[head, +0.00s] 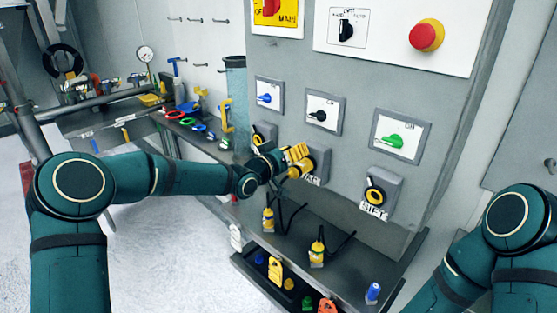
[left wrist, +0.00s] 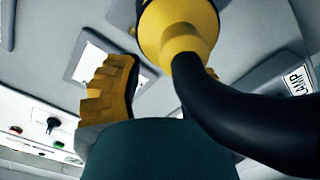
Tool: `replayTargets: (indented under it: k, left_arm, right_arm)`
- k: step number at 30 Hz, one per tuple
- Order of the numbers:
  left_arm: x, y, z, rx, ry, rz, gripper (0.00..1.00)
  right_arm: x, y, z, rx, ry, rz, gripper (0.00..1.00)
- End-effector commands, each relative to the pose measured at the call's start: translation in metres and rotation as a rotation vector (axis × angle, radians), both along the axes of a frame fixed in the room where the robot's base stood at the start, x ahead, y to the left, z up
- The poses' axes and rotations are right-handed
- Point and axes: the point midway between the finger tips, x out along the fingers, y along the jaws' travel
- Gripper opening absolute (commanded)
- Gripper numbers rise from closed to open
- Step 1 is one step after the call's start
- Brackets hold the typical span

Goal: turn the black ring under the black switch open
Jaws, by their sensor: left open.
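The black switch (head: 318,115) sits on a square plate in the middle of the grey panel. Below it is a grey socket box (head: 322,160), mostly covered by my left gripper (head: 299,161). The black ring on that box is hidden in the head view. In the left wrist view, my left gripper (left wrist: 168,70) has its yellow fingers apart. A yellow connector (left wrist: 180,28) with a thick black cable stands in front of them, covering most of the right finger. I cannot tell whether the fingers touch it. My right gripper is out of view.
A blue switch (head: 266,98) and a green switch (head: 394,141) flank the black one. A socket with a black ring (head: 375,195) lies to the right. Yellow plugs with cables (head: 317,252) stand on the shelf below. A red button (head: 426,35) is above.

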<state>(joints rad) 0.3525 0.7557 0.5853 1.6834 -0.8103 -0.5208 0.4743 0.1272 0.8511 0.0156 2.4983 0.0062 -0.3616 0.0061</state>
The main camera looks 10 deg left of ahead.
Motion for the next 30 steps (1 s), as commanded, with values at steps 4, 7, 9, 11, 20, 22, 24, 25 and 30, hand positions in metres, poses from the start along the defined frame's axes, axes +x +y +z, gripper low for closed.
replayTargets:
  k: [4,7,9,11,20,22,24,25,30]
  left_arm:
    - [-0.026,0.02,0.0,0.002,0.001,0.003,0.39]
    - [-0.042,0.033,0.0,0.002,0.001,0.003,0.39]
    - [-0.053,0.04,0.0,0.002,0.001,0.003,0.39]
    - [-0.061,0.045,0.0,0.003,0.0,0.003,0.39]
    - [-0.078,0.057,0.0,0.0,-0.001,0.001,0.39]
    - [-0.079,0.057,0.0,0.0,-0.001,0.001,0.39]
    - [-0.079,0.057,0.0,-0.001,-0.001,0.001,0.39]
    - [-0.079,0.057,0.0,-0.001,-0.001,0.001,0.39]
    - [-0.08,0.056,-0.006,0.001,0.014,0.001,0.39]
  right_arm:
    - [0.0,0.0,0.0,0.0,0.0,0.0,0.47]
    - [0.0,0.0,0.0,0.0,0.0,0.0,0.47]
    - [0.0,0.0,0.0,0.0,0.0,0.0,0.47]
    - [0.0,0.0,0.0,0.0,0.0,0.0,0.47]
    - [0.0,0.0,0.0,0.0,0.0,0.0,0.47]
    - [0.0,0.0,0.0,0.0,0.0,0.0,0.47]
    - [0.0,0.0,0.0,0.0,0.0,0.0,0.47]
    - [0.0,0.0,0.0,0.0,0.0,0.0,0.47]
    - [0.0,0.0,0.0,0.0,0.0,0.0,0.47]
